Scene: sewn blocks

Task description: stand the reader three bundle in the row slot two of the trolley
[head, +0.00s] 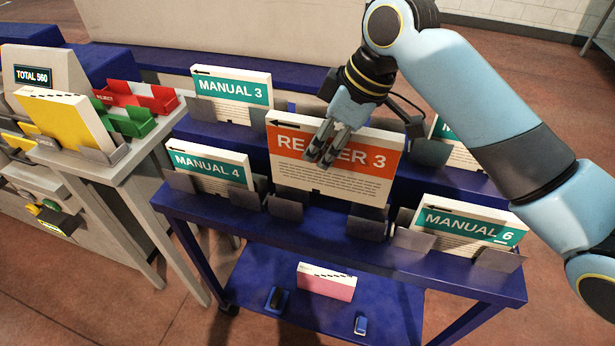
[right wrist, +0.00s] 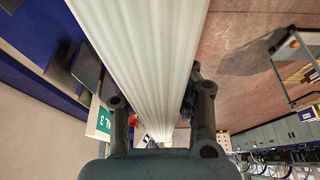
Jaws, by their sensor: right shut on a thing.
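The reader three bundle (head: 335,168), with an orange band, is upright in the middle of the trolley's (head: 450,272) front row. It stands between the manual 4 bundle (head: 210,170) and the manual 6 bundle (head: 465,228). My right gripper (head: 322,150) is shut on its top edge from above. In the right wrist view the bundle's pale page edges (right wrist: 155,50) run between the two fingers (right wrist: 160,100). The bundle's lower edge is close to the grey slot plates (head: 367,222); I cannot tell whether it rests on the shelf. My left gripper is not in view.
A manual 3 bundle (head: 232,92) stands in the back row, and another teal-banded bundle is partly hidden by my right arm. A pink bundle (head: 327,282) is on the lower shelf. A side table (head: 150,160) with a yellow bundle (head: 65,122) stands left.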

